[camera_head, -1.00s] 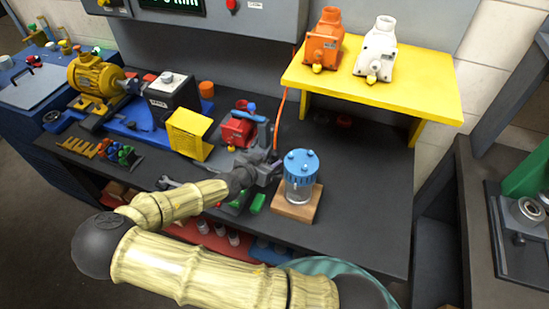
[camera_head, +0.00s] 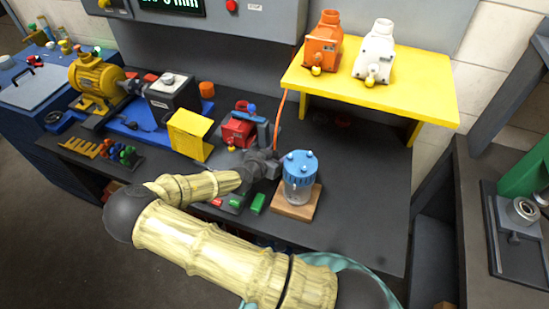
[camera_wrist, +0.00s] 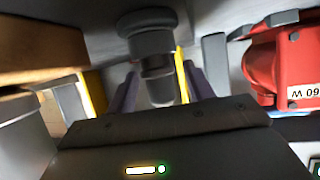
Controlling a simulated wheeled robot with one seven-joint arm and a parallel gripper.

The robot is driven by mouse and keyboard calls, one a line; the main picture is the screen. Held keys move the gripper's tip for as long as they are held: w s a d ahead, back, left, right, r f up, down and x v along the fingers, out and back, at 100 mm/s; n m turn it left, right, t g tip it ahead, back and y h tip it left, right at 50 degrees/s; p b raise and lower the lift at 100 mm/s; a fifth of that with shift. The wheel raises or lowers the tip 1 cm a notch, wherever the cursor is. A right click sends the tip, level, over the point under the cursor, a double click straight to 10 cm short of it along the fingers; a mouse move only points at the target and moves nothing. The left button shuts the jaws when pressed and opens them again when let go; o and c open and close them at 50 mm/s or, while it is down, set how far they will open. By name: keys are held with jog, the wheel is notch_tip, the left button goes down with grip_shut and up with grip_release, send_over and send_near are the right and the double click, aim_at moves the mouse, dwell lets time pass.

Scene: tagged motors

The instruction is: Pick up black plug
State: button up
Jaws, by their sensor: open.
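A dark stepped cylinder (camera_wrist: 155,62), which looks like the black plug, shows at the top middle of the wrist view. Its narrower end points down between the two fingers of my gripper (camera_wrist: 162,85). The fingers are apart on either side of it, and I see no clear contact. In the head view, my gripper (camera_head: 268,165) is low over the dark bench, just left of the blue-lidded clear jar. I cannot make out the plug in the head view; my gripper probably hides it.
The blue-lidded jar (camera_head: 299,178) on a wooden block (camera_head: 297,210) stands close to my gripper's right. A red motor (camera_head: 238,132) is close on the left, also in the wrist view (camera_wrist: 288,65). A yellow shelf (camera_head: 420,92) holds two pumps. The bench's right part is clear.

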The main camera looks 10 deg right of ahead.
jog(key=shift+c, duration=0.4)
jog(key=c, duration=0.9)
jog(key=shift+r, duration=0.15)
jog(key=shift+r, duration=0.3)
jog(key=shift+s+a+r+b, duration=0.2)
jog(key=shift+r+b, duration=0.2)
jog(key=shift+r, duration=0.2)
jog(key=shift+s+a+r+b, duration=0.15)
jog(key=shift+r+b, duration=0.2)
jog(key=shift+r, duration=0.25)
jog(key=s+a+b, duration=0.2)
jog(key=s+a, duration=1)
jog(key=shift+r, duration=0.1)
